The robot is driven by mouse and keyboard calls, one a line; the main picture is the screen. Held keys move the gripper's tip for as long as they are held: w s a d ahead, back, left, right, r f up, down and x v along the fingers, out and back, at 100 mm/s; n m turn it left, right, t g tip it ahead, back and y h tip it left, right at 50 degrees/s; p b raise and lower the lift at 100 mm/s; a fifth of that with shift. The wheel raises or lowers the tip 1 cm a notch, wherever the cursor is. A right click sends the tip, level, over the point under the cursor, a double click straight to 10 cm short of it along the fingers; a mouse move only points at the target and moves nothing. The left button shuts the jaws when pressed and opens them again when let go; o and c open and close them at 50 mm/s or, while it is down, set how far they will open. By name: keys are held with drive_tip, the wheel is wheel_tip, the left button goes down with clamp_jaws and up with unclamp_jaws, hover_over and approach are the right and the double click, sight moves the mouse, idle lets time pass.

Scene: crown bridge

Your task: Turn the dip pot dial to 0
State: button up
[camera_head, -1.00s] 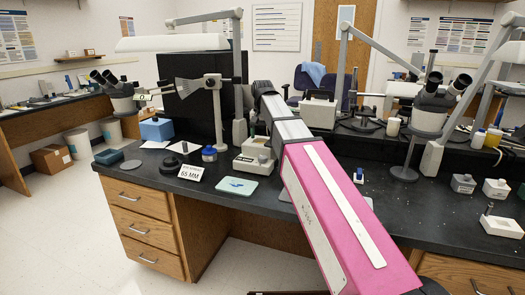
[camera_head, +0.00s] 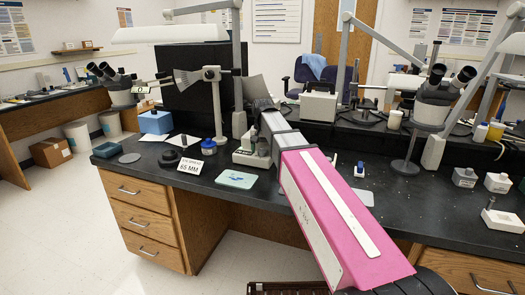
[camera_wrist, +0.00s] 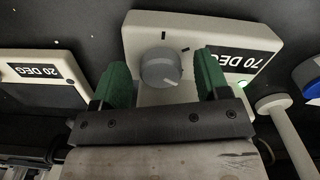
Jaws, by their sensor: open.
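The dip pot (camera_wrist: 145,27) is a cream box labelled "70 DEG", seen upside down in the wrist view. Its round grey dial (camera_wrist: 160,70) sits on the face, with two dark tick marks on the box beyond it. My gripper (camera_wrist: 163,72) is open, with one green finger on each side of the dial. Gaps show between the fingers and the dial; I cannot tell contact in depth. In the head view, the pot (camera_head: 244,158) stands on the black bench, partly hidden by my gripper. The dial cannot be made out there.
A second cream box (camera_wrist: 40,72) labelled "20 DEG" lies left in the wrist view. A pale handled tool (camera_wrist: 285,122) and a blue-topped jar (camera_wrist: 312,80) are at the right. In the head view, a pale green tray (camera_head: 237,179) lies in front of the pot.

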drive_tip(key=shift+f, duration=0.25)
drive_tip(key=c, duration=0.9)
drive_tip(key=shift+c, duration=0.2)
drive_tip(key=shift+n, duration=0.8)
drive_tip(key=o, duration=0.9)
